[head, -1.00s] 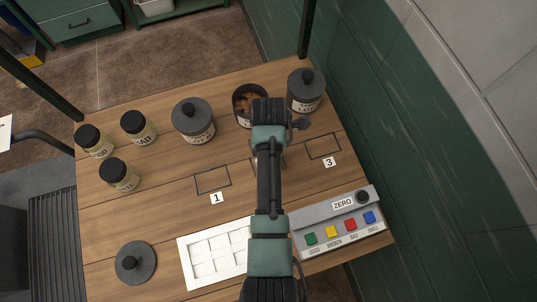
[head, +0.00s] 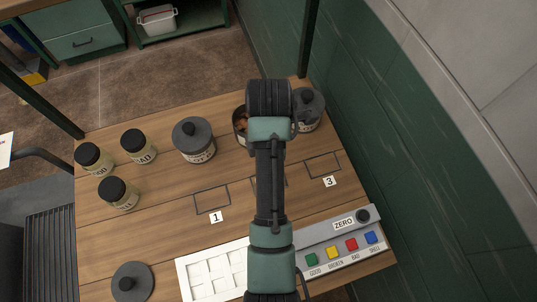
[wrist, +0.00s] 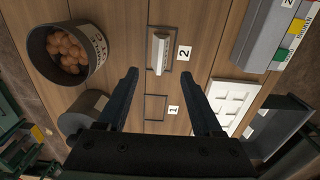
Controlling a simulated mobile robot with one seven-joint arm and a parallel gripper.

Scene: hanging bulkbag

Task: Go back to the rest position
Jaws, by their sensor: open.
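My gripper (wrist: 160,80) is open and empty, its two dark fingers spread above the wooden table in the wrist view. In the head view my arm reaches over the middle of the table, and its own wrist hides the fingers. An open dark canister (wrist: 73,55) with brown nut-like pieces lies left of the fingers in the wrist view; in the head view my arm covers most of it. A small pale block-like object (wrist: 159,50) sits at the outlined square marked 2, beyond the fingertips. The square marked 1 (head: 212,199) is empty.
Several dark-lidded jars (head: 139,147) and a lidded canister (head: 194,141) stand on the left. Another canister (head: 309,110) is at the far right. A loose dark lid (head: 132,283), a white compartment tray (head: 207,272) and a grey button panel (head: 340,242) are near the front.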

